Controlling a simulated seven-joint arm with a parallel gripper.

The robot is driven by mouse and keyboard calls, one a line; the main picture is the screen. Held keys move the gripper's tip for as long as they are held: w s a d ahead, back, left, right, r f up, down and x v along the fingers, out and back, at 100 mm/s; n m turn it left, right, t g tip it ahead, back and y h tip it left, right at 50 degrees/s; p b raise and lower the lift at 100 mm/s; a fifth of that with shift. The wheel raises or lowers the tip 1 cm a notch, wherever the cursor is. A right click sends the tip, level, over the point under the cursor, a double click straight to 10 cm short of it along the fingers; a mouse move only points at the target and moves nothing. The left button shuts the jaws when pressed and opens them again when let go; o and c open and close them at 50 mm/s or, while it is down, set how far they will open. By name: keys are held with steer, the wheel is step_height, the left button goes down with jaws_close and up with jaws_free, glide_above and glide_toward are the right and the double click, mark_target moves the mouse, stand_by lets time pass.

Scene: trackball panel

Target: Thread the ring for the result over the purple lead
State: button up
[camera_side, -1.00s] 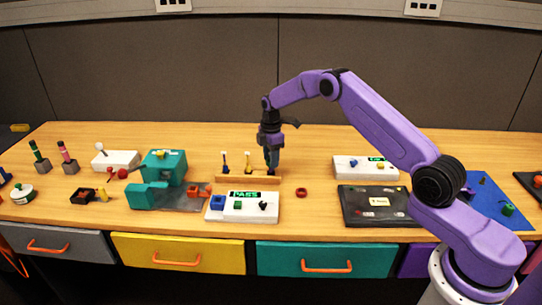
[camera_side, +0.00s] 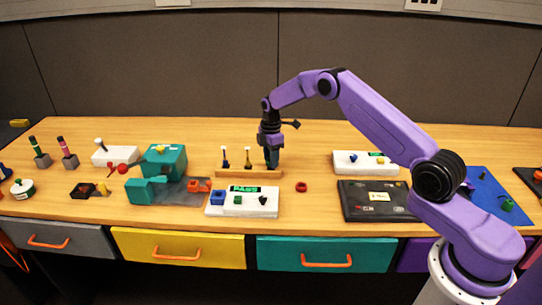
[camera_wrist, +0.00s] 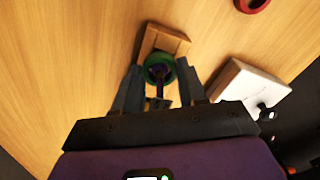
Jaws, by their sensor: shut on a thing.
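My gripper (camera_wrist: 160,84) is shut on a green ring (camera_wrist: 147,66), seen between the two fingers in the wrist view. Purple shows inside the ring's opening, and a purple shaft, the purple lead (camera_wrist: 160,90), runs from there toward my palm. The ring appears to be around the lead, close above the end of the wooden stand (camera_wrist: 176,41). In the side view, my gripper (camera_side: 271,163) is low over the right end of the stand (camera_side: 235,174) and hides the lead and ring. A white panel (camera_side: 214,209) shows green "PASS" text.
Leads with blue (camera_side: 225,164) and yellow (camera_side: 248,163) stand left of my gripper. A red ring (camera_side: 301,187) lies on the table right of the stand. A black box (camera_side: 355,205) is further right, and a teal machine (camera_side: 164,162) stands left. The table behind the stand is clear.

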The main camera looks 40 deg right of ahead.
steer(key=shift+f, duration=0.15)
steer(key=o, duration=1.5)
steer(key=shift+r, duration=6)
